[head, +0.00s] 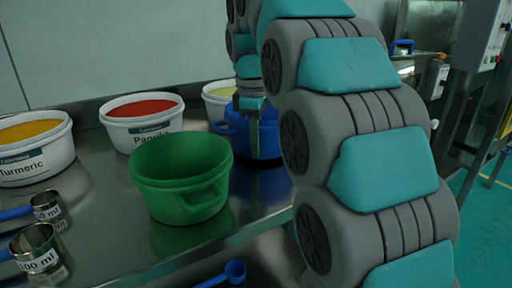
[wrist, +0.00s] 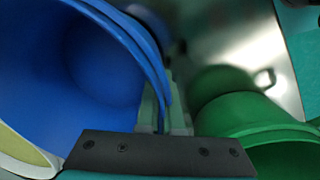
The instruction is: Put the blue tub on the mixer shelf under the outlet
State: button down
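The blue tub (head: 232,128) stands on the steel table behind the green tub, partly hidden by my arm. In the wrist view the blue tub (wrist: 75,70) fills the left side and looks empty inside. My gripper (head: 253,135) points down at the tub's rim. In the wrist view my gripper's fingers (wrist: 165,115) stand close together, one on each side of the blue rim, and look shut on it. The mixer shelf and outlet cannot be clearly made out; steel machinery (head: 425,70) at the back right is partly hidden by my arm.
The green tub (head: 180,180) stands close by, and also shows in the wrist view (wrist: 245,112). White tubs of turmeric (head: 40,165) and red powder (head: 145,138), and a pale yellow one (head: 218,92), stand around. Measuring cups (head: 38,255) lie front left. A control box (head: 485,35) is at right.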

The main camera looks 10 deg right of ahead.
jog(key=shift+r, duration=0.4)
jog(key=shift+r+p, duration=0.45)
jog(key=shift+r, duration=0.35)
jog(key=s+d, duration=0.3)
jog(key=s+d+r+b, duration=0.1)
jog(key=s+d, duration=0.6)
jog(key=shift+s+d+r, duration=0.15)
jog(key=shift+s+d, duration=0.15)
jog(key=shift+d, duration=0.1)
jog(key=shift+s+d, duration=0.35)
jog(key=shift+d, duration=0.1)
